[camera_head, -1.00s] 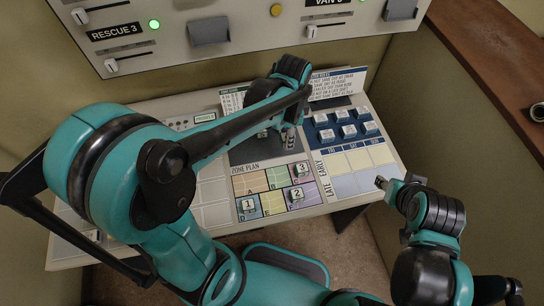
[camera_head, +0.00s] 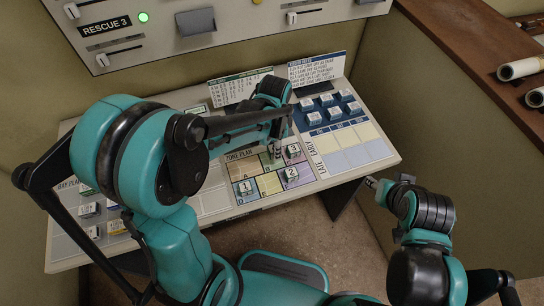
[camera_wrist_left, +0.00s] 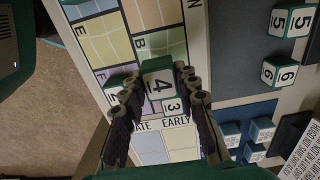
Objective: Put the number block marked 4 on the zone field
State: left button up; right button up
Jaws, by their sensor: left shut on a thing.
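My left gripper (camera_head: 274,156) is shut on the number block marked 4 (camera_wrist_left: 158,82), a green block with a white face in the wrist view. It holds the block over the zone plan (camera_head: 268,184), a board of coloured fields. In the head view the gripper hides the held block. Block 3 (camera_head: 293,151), block 2 (camera_head: 290,176) and block 1 (camera_head: 246,187) rest on the zone plan. In the wrist view block 3 (camera_wrist_left: 172,106) shows partly behind block 4. My right gripper (camera_head: 372,183) is off the console's right front edge; its jaw opening is unclear.
Blocks 5 (camera_wrist_left: 280,22) and 6 (camera_wrist_left: 270,72) stand on a dark strip beside the plan. Several blue-and-white blocks (camera_head: 326,100) stand at the back right, near upright text cards (camera_head: 316,70). Pale and yellow day fields (camera_head: 350,146) are clear.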

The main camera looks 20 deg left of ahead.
pick_arm(q)
jog(key=shift+w+a+f, duration=0.1)
jog(key=shift+a+f, duration=0.15)
jog(key=shift+a, duration=0.1)
jog(key=shift+f, duration=0.2)
jog(key=shift+f+b, duration=0.9)
jog(key=shift+f, duration=0.9)
jog(key=o, duration=0.6)
jog(key=shift+f, duration=0.2)
jog(key=o, duration=0.4)
jog(key=shift+r, duration=0.2)
